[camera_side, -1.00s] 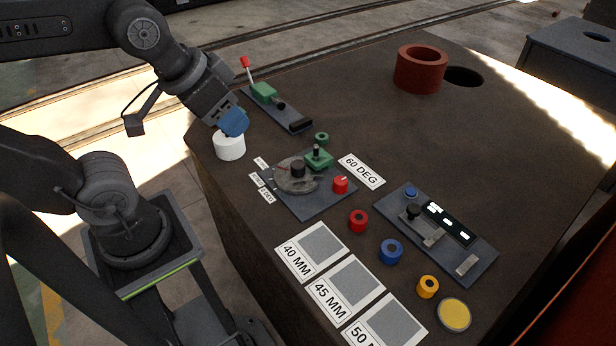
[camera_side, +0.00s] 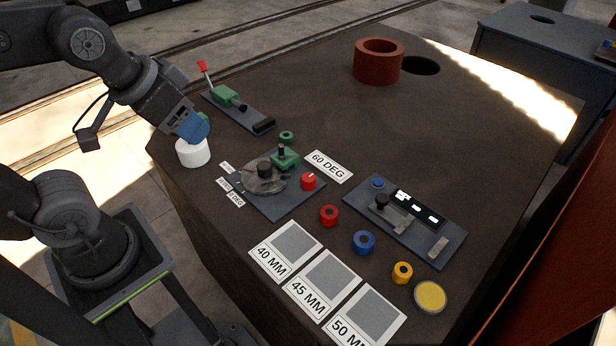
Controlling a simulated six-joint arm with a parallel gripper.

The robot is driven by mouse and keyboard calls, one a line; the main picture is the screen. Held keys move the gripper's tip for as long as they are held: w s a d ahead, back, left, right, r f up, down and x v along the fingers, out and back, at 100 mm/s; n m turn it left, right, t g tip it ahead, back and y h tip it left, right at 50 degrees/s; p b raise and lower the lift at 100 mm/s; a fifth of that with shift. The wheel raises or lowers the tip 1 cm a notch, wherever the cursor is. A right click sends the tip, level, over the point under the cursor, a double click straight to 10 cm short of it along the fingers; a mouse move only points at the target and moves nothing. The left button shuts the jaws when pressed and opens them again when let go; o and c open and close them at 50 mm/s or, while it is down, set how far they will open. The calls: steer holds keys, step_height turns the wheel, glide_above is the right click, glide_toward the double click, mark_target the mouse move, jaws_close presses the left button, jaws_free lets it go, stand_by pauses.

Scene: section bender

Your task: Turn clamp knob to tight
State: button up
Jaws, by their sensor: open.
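My gripper (camera_side: 193,127) has blue fingers and points down just above a white cylinder (camera_side: 193,153) at the table's left corner. It is open; the gap between its fingers is hard to see from here. The bender plate (camera_side: 268,199) lies right of it, with a grey disc (camera_side: 257,184), a black knob (camera_side: 264,166) on the disc and a green block (camera_side: 285,159). A red knob (camera_side: 308,181) with a pale mark stands at the plate's right edge. I cannot tell which knob is the clamp knob.
A lever unit (camera_side: 237,110) with a red-tipped handle stands behind my gripper. Red (camera_side: 328,216), blue (camera_side: 364,242) and yellow (camera_side: 402,273) rings lie in front. A control panel (camera_side: 410,228) is at right, a large red ring (camera_side: 378,62) at the back.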

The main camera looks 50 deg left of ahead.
steer(key=shift+o, duration=0.7)
steer(key=shift+w+r, duration=0.1)
steer(key=shift+w, duration=0.35)
steer(key=shift+o, duration=0.9)
steer(key=w+n+g, duration=0.1)
steer(key=w+n, duration=0.2)
steer(key=w, duration=0.3)
steer(key=shift+w+a+g, duration=0.2)
steer(key=shift+w+g, duration=0.1)
steer(key=shift+w, duration=0.05)
steer(key=n+g, duration=0.5)
steer(key=n, duration=0.5)
glide_above(309, 177)
step_height(309, 177, down, 21)
step_height(309, 177, down, 14)
steer(key=shift+r, duration=0.2)
steer(key=shift+c, duration=0.5)
steer(key=c, duration=0.8)
